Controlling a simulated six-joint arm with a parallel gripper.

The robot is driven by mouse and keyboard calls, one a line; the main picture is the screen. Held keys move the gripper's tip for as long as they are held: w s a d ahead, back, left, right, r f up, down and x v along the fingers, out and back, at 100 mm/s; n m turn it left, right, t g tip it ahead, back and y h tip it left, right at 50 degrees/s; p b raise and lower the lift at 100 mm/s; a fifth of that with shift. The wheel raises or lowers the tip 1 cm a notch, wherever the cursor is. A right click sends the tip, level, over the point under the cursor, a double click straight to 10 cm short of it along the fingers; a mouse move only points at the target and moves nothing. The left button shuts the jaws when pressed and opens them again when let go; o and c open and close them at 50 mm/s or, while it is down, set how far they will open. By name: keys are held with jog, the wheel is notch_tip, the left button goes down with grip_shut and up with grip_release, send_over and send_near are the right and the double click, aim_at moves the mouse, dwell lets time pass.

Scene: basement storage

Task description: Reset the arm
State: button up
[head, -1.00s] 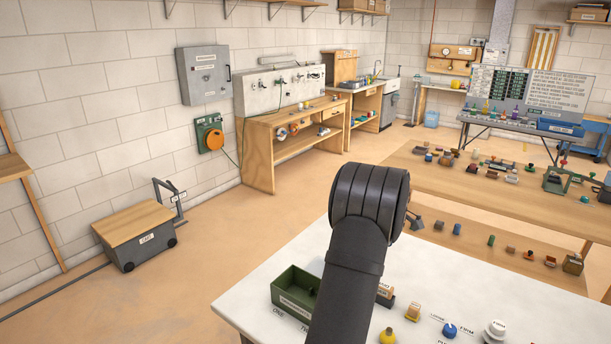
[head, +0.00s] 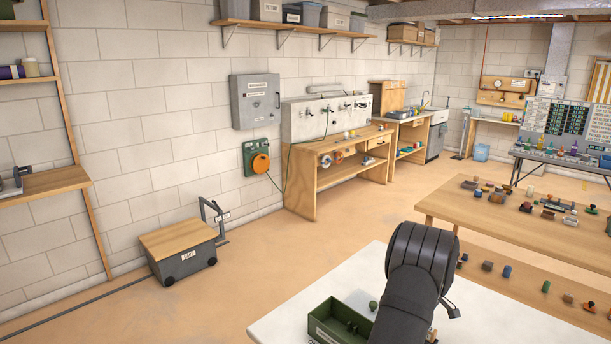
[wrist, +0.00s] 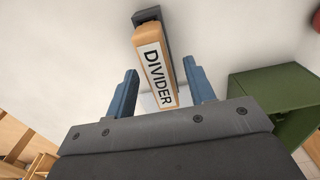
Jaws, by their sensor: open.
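In the wrist view my gripper (wrist: 163,92) is open, with its two blue fingers apart. A wooden block labelled DIVIDER (wrist: 154,62), with a dark grey part behind it, shows between and beyond the fingers. I cannot tell whether the fingers touch it. In the head view my black arm reaches over the white table (head: 290,322) at the lower right, and the fingers are hidden behind it.
A green bin (head: 322,325) stands on the white table, left of my arm; it also shows at the right of the wrist view (wrist: 262,88). A wooden table (head: 450,205) with several small objects is behind. A grey cart (head: 180,262) stands on the open floor at left.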

jog(key=shift+r, duration=0.25)
jog(key=shift+r, duration=2.5)
notch_tip(320, 180, up, 11)
dwell(1.3)
jog(key=shift+f, duration=0.15)
dwell(0.6)
jog(key=shift+o, duration=0.4)
